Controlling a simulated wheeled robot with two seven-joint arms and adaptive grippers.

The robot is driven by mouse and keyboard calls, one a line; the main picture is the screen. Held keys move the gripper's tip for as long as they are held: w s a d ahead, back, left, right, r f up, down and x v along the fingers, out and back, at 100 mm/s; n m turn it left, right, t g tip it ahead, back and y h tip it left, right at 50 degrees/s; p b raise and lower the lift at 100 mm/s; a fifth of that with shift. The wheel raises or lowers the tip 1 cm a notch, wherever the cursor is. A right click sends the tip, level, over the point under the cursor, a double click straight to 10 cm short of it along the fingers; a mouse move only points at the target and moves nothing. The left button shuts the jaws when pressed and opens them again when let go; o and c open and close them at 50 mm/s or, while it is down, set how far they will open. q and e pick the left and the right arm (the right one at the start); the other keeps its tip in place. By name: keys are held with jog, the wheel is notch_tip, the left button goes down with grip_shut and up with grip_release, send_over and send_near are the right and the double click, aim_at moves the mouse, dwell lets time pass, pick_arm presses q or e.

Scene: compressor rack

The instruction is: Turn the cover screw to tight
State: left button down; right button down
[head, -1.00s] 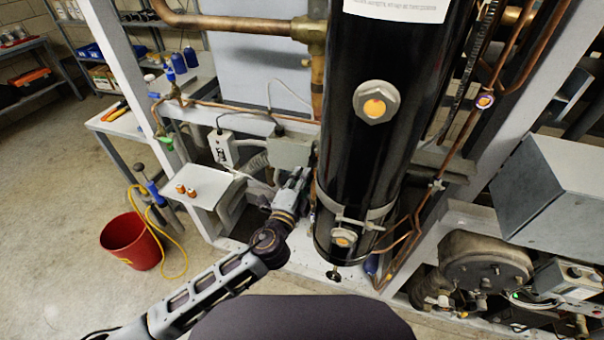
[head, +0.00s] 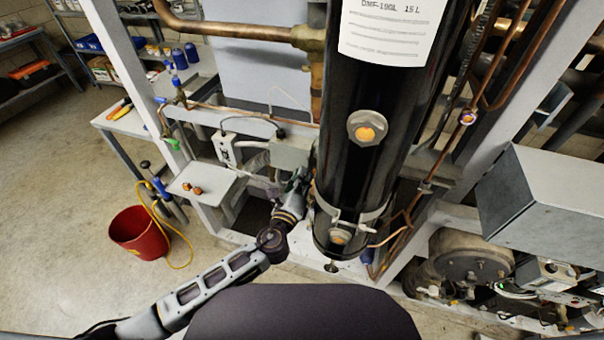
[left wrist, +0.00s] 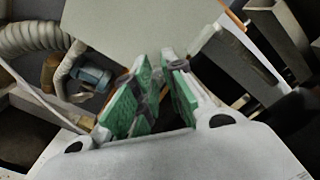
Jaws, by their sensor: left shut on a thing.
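My left gripper (head: 298,184) is at the lower right of a grey box (head: 289,154), close beside the black cylinder. In the left wrist view its green-padded fingers (left wrist: 158,78) are close together, near the edge of a flat grey-green surface (left wrist: 135,28). They are shut on a small dark part between the pads, which I take to be the cover screw. The screw is mostly hidden by the fingers, and I cannot make out its head or angle. In the head view the gripper hides it. My right gripper is not in view.
The tall black cylinder (head: 360,165) stands just right of my gripper, with a clamp and thin copper pipes. A white shelf (head: 207,183) with two small copper-coloured caps is to the left. A red bucket (head: 138,233) and yellow hose stand on the floor.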

pick_arm(q)
jog(key=m+p, duration=0.9)
jog(key=m, duration=0.5)
jog(key=shift+r, duration=0.15)
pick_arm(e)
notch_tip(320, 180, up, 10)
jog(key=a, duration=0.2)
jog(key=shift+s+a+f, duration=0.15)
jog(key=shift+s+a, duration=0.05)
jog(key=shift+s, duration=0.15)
pick_arm(q)
jog(key=c, duration=1.4)
grip_release()
jog(key=shift+c, duration=0.2)
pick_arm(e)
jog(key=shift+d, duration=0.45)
